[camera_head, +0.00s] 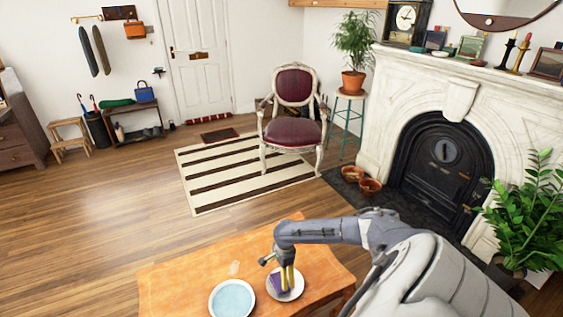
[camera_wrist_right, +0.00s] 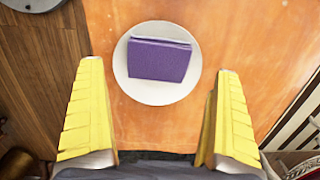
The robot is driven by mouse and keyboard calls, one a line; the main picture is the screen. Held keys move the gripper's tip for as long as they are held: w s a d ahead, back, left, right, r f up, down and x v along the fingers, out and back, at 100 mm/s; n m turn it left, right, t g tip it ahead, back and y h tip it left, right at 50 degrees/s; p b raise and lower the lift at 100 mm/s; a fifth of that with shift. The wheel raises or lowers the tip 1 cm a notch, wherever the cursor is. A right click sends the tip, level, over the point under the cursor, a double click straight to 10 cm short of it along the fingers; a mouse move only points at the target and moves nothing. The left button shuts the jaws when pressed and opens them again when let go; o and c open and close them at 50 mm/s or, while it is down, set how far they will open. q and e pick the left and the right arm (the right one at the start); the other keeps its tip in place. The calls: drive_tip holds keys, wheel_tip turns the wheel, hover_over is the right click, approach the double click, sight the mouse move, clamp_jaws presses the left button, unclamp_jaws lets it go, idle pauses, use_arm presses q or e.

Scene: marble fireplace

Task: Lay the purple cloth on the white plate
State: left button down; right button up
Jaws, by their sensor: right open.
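The purple cloth (camera_wrist_right: 158,60) lies folded on the white plate (camera_wrist_right: 157,97), within its rim in the right wrist view. In the head view the cloth (camera_head: 276,282) and the plate (camera_head: 293,293) are partly hidden behind my right gripper (camera_head: 287,288). My right gripper has yellow fingers and is open; in the right wrist view its fingers (camera_wrist_right: 158,112) are wide apart with nothing between them, and the cloth lies ahead of them. My left gripper is in neither view.
The wooden table (camera_head: 190,276) also holds a plate with a light blue centre (camera_head: 232,299), left of the white plate. The table's left part is bare. A red chair (camera_head: 293,112) stands on a striped rug (camera_head: 215,181) farther back.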

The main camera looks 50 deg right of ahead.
wheel_tip(320, 180, up, 7)
drive_tip(key=shift+s+d+f, duration=0.15)
drive_tip(key=shift+d, duration=0.25)
idle(0.4)
